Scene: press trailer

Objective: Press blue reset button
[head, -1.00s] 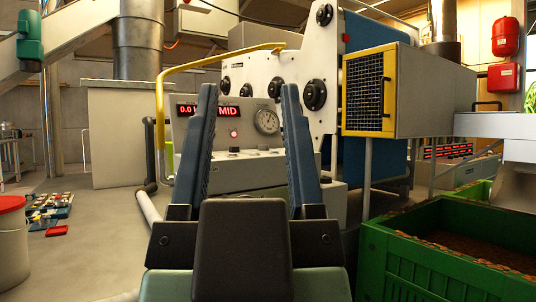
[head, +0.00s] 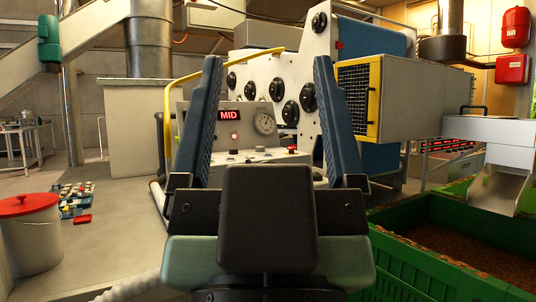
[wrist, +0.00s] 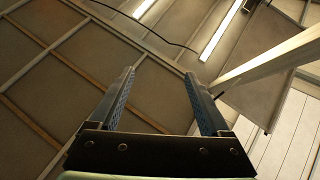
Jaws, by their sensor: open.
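My gripper (head: 267,66) is open and empty, its two blue ribbed fingers pointing up in front of the press. The wrist view also shows the open fingers (wrist: 160,74), with only the ceiling beyond them. Small knobs and a red button (head: 291,150) sit on the console ledge below. I cannot make out a blue reset button; my fingers and wrist hide parts of the console.
A yellow rail (head: 165,110) runs beside the panel. A yellow-framed mesh box (head: 355,100) juts out right. A green crate (head: 410,255) fills the lower right. A red-lidded bucket (head: 30,240) stands left near small parts (head: 77,200) on the floor.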

